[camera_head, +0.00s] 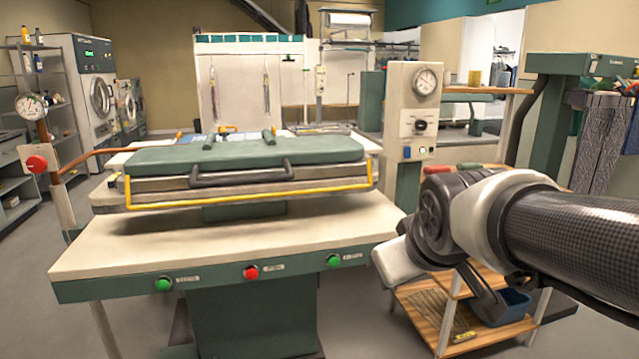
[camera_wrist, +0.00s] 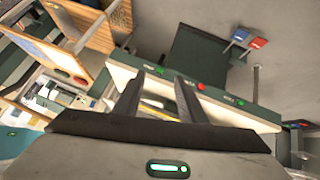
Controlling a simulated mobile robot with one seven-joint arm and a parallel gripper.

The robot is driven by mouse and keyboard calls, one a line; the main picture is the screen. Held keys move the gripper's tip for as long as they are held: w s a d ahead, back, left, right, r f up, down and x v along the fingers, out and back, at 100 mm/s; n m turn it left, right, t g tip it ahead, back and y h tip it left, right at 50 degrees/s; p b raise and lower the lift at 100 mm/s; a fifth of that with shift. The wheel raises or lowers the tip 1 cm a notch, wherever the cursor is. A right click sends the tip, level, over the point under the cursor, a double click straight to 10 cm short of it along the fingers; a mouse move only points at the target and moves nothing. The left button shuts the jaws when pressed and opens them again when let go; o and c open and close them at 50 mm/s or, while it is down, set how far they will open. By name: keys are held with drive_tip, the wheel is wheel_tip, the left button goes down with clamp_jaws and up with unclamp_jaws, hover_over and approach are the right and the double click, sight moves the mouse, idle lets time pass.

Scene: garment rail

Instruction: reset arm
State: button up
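My gripper (camera_wrist: 157,95) shows in the wrist view with its two dark fingers apart and nothing held between them. Beyond the fingers is the front of the press table, seen tilted. In the head view my arm reaches in from the right, in front of the table's right corner; the fingertips cannot be made out clearly there. The garment press (camera_head: 245,155) has a green padded top, a dark handle and a yellow bar. Its pale table (camera_head: 220,245) carries green and red buttons on the front edge and looks bare.
A wooden shelf cart (camera_head: 430,312) with a blue bin (camera_head: 503,308) stands below my arm. A gauge post (camera_head: 412,110) rises behind it. Dark trousers (camera_head: 602,140) hang at the right. Another gauge (camera_head: 31,106) stands at left. Floor shows at far left.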

drive_tip(key=s+d+f+m+g, duration=0.1)
drive_tip(key=s+f+m+g, duration=0.25)
drive_tip(key=s, duration=1.05)
wheel_tip(320, 180, up, 25)
drive_tip(key=p, duration=2.6)
drive_tip(key=shift+r+m+t, duration=0.15)
drive_tip(key=shift+m+t, duration=0.2)
